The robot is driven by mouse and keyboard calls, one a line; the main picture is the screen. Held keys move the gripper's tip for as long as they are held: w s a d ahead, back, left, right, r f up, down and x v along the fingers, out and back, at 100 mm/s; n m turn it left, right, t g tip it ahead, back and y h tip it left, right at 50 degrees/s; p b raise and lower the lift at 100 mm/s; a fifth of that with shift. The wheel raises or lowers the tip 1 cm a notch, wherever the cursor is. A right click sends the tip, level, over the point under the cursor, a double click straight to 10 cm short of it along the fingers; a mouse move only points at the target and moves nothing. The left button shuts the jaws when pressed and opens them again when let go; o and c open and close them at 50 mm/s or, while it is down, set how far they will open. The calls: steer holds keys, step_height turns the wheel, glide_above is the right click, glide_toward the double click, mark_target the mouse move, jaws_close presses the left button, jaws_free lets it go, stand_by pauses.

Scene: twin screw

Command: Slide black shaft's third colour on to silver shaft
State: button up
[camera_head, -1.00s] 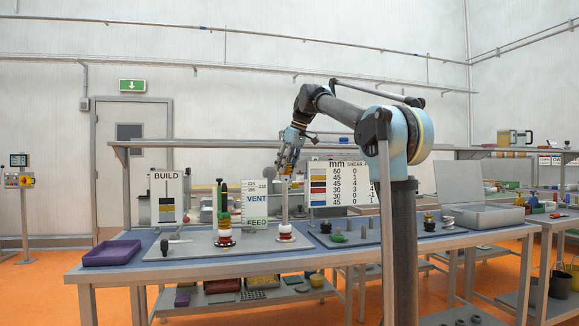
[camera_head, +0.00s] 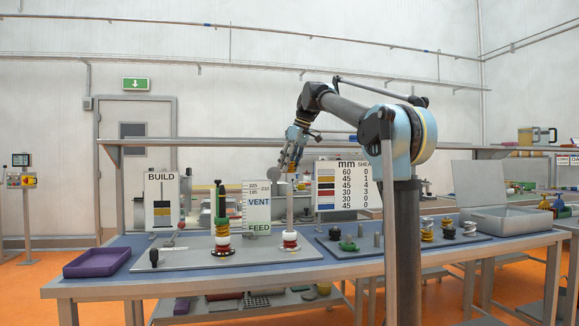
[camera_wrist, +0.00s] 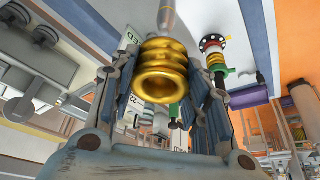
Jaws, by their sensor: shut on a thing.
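My gripper (camera_wrist: 166,100) is shut on a gold ribbed ring (camera_wrist: 160,70), which fills the middle of the wrist view with its open bore facing the camera. The silver shaft (camera_head: 290,208) stands upright with white and red rings at its foot (camera_head: 290,240). My gripper in the head view (camera_head: 290,165) is at the shaft's upper end. In the wrist view a grey shaft (camera_wrist: 168,15) lines up behind the ring; whether it enters the bore is hidden. The black shaft (camera_head: 217,190), with a green upper part, carries several coloured rings (camera_head: 222,238) to the left.
A purple tray (camera_head: 97,262) is at the left. Pegs and spare rings (camera_head: 427,231) stand at right, before a grey open case (camera_head: 500,215).

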steer(key=shift+w+d+f, duration=0.1)
steer(key=shift+d+f, duration=0.1)
steer(key=shift+f, duration=0.85)
glide_above(290, 209)
steer(key=w, duration=0.1)
steer(key=shift+w+f, duration=0.2)
steer(key=shift+f, duration=1.95)
steer(key=shift+f, duration=0.15)
steer(key=shift+f, duration=5.7)
steer(key=o, duration=1.3)
steer(key=v, duration=1.1)
steer(key=shift+s+d+r, duration=0.1)
steer(key=shift+d+r, duration=0.05)
steer(key=shift+r, duration=0.2)
steer(key=shift+s, duration=0.1)
